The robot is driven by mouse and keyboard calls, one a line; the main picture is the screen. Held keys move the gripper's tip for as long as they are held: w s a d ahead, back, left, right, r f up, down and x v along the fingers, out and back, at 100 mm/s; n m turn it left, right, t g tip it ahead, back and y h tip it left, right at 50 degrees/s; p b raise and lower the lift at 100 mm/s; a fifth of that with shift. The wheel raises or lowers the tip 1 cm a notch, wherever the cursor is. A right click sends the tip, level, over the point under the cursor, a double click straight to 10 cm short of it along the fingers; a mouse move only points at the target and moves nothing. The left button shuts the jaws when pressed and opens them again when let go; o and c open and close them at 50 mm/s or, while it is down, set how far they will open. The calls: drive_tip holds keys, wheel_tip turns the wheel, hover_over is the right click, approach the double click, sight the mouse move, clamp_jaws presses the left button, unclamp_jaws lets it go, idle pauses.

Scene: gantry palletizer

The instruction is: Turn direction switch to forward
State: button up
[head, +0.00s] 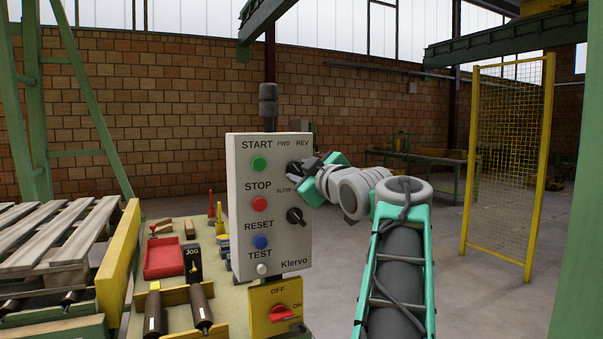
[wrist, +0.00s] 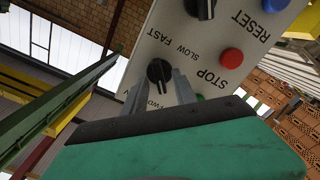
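The direction switch is a black rotary knob (wrist: 159,72) marked FWD beside it, on a light grey control panel (head: 242,222). In the head view it sits at the panel's upper right, under the FWD and REV labels, and is partly hidden by my gripper (head: 308,166). In the wrist view, which shows the panel upside down, the two grey fingers of my gripper (wrist: 160,80) reach to either side of the knob. They look parted, with narrow gaps beside the knob; contact is not clear. The knob's exact pointing direction is hard to read.
The SLOW/FAST knob (head: 296,216) is below. Green START (head: 259,163), red STOP (head: 259,203) and blue RESET (head: 260,242) buttons line the panel's left. A yellow ON/OFF box (head: 262,302) is underneath. A red tray (head: 164,258) and tools lie on the bench at left.

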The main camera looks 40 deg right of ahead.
drive_tip(key=shift+s, duration=0.1)
drive_tip(key=v, duration=0.7)
drive_tip(key=shift+s+b, duration=0.3)
drive_tip(key=shift+b, duration=0.05)
drive_tip(key=shift+a, duration=0.15)
